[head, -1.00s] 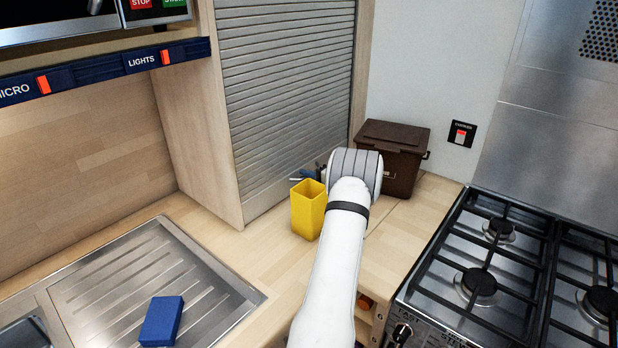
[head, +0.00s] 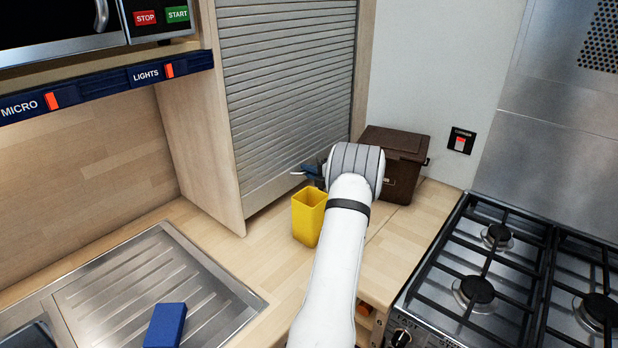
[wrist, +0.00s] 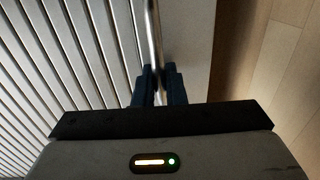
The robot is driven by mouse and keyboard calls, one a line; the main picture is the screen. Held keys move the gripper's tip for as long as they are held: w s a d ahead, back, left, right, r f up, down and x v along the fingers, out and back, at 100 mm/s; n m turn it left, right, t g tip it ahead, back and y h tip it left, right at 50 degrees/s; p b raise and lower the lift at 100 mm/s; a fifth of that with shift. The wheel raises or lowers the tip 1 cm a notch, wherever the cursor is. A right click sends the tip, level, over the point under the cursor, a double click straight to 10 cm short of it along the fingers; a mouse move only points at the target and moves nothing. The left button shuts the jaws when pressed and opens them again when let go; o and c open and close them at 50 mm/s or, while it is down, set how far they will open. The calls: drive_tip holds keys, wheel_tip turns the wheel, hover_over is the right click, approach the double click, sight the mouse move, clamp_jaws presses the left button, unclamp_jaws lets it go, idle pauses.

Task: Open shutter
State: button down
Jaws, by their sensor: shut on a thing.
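The shutter (head: 285,90) is a silver slatted roller front on the wooden corner cabinet, and its slats run down close to the worktop. In the wrist view its slats (wrist: 70,50) fill the left, with a metal bar handle (wrist: 152,30) along its edge. My gripper (wrist: 157,88) has its blue fingers shut on this handle. In the head view my gripper (head: 308,172) is at the lower part of the shutter, mostly hidden behind my white wrist.
A yellow open container (head: 308,218) stands on the worktop just beside my arm. A brown lidded box (head: 402,160) stands behind my wrist to the right. The hob (head: 490,270) is at the right, the sink drainer (head: 150,285) with a blue sponge (head: 165,326) at the left.

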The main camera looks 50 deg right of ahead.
sight(297, 34)
wheel_tip(297, 34, up, 20)
drive_tip(key=p, duration=0.8)
drive_tip(key=shift+f, duration=0.2)
wheel_tip(297, 34, up, 23)
drive_tip(key=shift+p, duration=0.75)
drive_tip(key=c, duration=1.6)
unclamp_jaws()
drive_tip(key=shift+o, duration=0.2)
drive_tip(key=s+b, duration=0.2)
drive_tip(key=s, duration=0.6)
drive_tip(key=shift+r, duration=0.2)
drive_tip(key=shift+w, duration=0.1)
